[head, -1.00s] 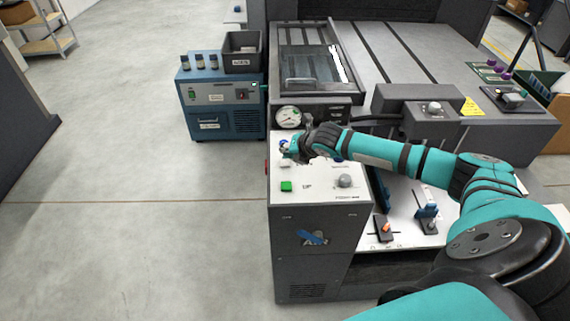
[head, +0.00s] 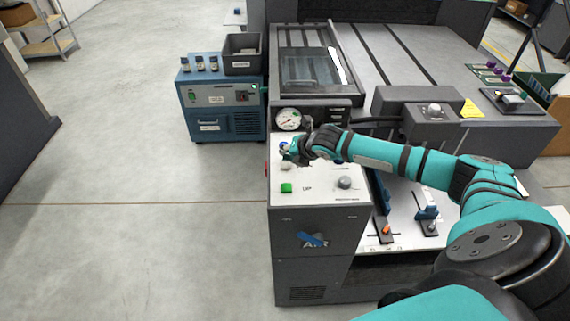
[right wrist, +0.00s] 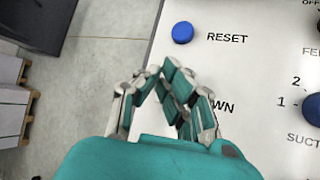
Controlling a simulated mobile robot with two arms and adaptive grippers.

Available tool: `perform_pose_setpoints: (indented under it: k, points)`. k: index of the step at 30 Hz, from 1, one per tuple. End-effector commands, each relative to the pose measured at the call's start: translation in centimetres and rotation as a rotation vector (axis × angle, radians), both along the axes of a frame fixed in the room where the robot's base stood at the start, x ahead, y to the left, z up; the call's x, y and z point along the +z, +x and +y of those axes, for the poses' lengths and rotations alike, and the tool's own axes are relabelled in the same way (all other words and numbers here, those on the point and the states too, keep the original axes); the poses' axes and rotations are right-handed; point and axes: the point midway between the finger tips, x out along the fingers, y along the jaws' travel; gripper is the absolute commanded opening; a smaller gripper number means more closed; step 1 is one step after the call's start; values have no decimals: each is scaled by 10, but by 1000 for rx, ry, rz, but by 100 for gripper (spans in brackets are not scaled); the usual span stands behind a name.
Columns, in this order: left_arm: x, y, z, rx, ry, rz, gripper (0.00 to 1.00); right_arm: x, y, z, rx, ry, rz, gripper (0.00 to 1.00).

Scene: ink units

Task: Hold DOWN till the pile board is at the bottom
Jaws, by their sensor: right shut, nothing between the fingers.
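The light control panel (head: 322,188) is on top of the dark grey cabinet. My right gripper (head: 289,156) is shut over the panel's left side, with nothing between its fingers. In the right wrist view its fingertips (right wrist: 168,76) are together and cover the DOWN button and part of the DOWN label (right wrist: 223,106). I cannot tell whether they press the button. The blue RESET button (right wrist: 183,32) is clear of the fingers. The green UP button (head: 286,188) is nearer me. I cannot make out the pile board. My left gripper is out of view.
A pressure gauge (head: 288,119) is behind the panel. A grey knob (head: 345,183) is on the panel's right. A blue unit (head: 223,112) with small bottles and a black bin (head: 243,55) stands behind left. The floor at left is clear.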

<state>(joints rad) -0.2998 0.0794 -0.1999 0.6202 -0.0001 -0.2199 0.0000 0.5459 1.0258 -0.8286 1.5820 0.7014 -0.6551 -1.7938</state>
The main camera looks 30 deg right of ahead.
Motion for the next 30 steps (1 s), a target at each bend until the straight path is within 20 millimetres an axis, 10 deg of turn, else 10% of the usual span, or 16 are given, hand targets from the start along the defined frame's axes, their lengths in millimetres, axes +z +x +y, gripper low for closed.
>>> perform_pose_setpoints:
  k: [30]
  points:
    - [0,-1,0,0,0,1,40,-10,0,0,0,0,0,0]
